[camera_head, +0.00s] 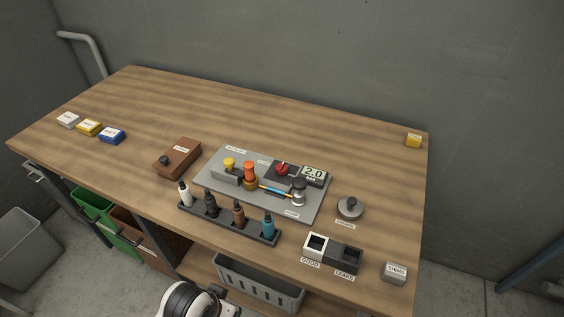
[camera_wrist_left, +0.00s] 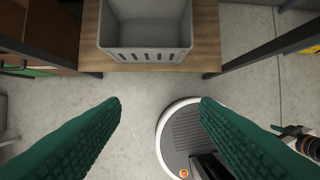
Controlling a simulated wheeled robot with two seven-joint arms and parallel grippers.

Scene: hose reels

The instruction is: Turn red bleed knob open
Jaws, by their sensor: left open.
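A red knob (camera_head: 282,169) sits on a dark block on the grey panel (camera_head: 222,190) in the middle of the workbench, beside a display (camera_head: 314,173) that reads about 2.0 BAR. An orange-red capped fitting (camera_head: 249,170) and a yellow knob (camera_head: 229,163) stand to its left on the same panel. Small labels there are too small to read. My left gripper (camera_wrist_left: 160,102) shows only in the left wrist view, its two green fingers wide apart with nothing between them. It points down at the floor, away from the panel. My right gripper is not seen.
A rack of bottles (camera_head: 227,220) stands along the panel's front. A brown box (camera_head: 177,158) is to the left, a grey round piece (camera_head: 350,208) to the right, and GOOD/LEAKS bins (camera_head: 346,258) front right. A grey basket (camera_wrist_left: 146,50) sits below the bench.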

